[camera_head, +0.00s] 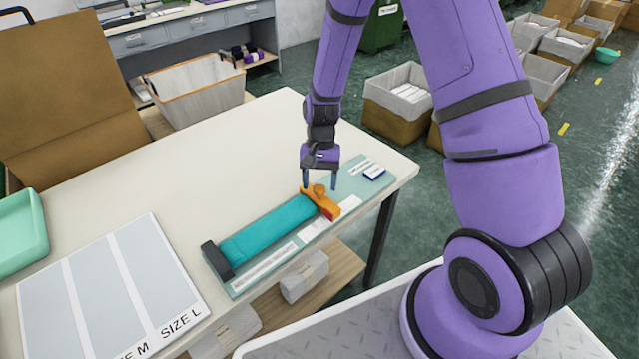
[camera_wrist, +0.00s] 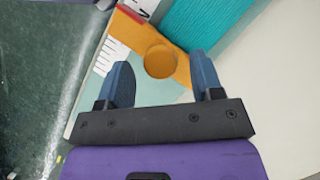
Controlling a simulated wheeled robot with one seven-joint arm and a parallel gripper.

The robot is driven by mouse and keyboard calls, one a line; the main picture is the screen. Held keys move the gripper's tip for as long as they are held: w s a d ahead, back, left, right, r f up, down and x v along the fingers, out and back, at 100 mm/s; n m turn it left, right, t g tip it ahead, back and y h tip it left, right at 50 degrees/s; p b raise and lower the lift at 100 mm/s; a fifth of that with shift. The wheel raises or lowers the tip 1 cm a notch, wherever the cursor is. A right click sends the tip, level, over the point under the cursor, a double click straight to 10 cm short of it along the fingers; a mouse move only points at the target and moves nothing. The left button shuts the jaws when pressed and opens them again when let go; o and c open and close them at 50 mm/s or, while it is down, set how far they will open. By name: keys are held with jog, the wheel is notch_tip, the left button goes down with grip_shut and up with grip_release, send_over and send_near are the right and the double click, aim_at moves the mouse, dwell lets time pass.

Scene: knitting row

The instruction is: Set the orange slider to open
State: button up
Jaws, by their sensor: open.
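The orange slider (camera_head: 322,201) sits at the right end of a teal ribbed strip (camera_head: 268,229) on a pale green board on the table. A round orange knob stands up from it, and the slider also shows in the wrist view (camera_wrist: 160,62). My gripper (camera_head: 320,182) is open, pointing down at the slider. In the wrist view its two blue fingers (camera_wrist: 160,82) stand apart, with the knob seen between and a little beyond them. I cannot tell whether either finger touches it. A red mark shows by the slider's near end.
White labels lie along the board (camera_head: 238,291), with a small blue-and-white piece (camera_head: 374,172) at its right end. A dark end block (camera_head: 216,260) is at the left. A grey size chart (camera_head: 108,289) and green tray (camera_head: 22,232) lie further left. The table behind the board is clear.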

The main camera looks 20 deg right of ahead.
jog(key=shift+s+f, duration=0.15)
jog(key=shift+f, duration=0.25)
jog(key=shift+a, duration=0.1)
grip_shut()
jog(key=w+d, duration=0.1)
jog(key=d, duration=0.2)
jog(key=w+d, duration=0.1)
jog(key=d, duration=0.2)
jog(key=w+d, duration=0.1)
jog(key=d, duration=0.3)
jog(key=shift+w, duration=0.15)
grip_release()
jog(key=shift+r, duration=0.1)
